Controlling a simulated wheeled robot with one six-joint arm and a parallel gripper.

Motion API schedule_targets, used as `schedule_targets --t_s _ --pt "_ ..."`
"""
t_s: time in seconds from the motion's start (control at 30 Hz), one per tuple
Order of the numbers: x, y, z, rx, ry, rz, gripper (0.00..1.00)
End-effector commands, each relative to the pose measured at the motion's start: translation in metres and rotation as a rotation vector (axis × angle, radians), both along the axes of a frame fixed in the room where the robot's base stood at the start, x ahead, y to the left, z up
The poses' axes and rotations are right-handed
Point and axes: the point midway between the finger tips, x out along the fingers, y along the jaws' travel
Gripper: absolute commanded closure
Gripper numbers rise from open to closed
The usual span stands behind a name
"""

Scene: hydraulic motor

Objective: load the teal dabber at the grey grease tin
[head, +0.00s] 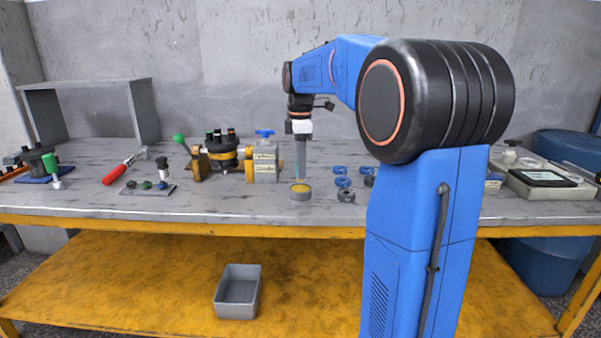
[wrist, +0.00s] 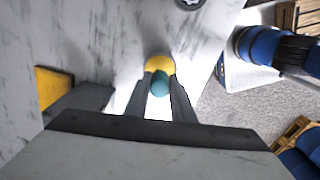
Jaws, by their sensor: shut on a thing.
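The grey grease tin (head: 301,195) stands near the front edge of the bench, with yellow grease in its open top. My gripper (head: 301,178) points straight down just above it. In the wrist view my gripper (wrist: 159,88) is shut on the teal dabber (wrist: 160,84), which shows as a small rounded teal end between the fingertips. The yellow grease (wrist: 158,64) shows right beyond the dabber in that view. The dabber's lower tip is hidden there, so I cannot tell whether it touches the grease.
Left of the tin stand the motor parts (head: 224,153) and a cream block with a blue handle (head: 264,165). Blue rings (head: 342,182) lie close to its right. A red-handled tool (head: 115,173) and a small tray of knobs (head: 146,190) are further left. A grey bin (head: 238,292) sits on the lower shelf.

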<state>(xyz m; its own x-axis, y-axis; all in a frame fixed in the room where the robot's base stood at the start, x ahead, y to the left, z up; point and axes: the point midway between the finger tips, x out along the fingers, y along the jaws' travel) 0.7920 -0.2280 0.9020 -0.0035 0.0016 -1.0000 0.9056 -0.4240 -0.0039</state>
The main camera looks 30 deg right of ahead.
Motion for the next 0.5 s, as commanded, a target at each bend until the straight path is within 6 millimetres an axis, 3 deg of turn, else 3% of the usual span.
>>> schedule_targets --t_s 0.5 --pt "0.0 0.0 0.034 0.0 -0.001 0.0 1.0"
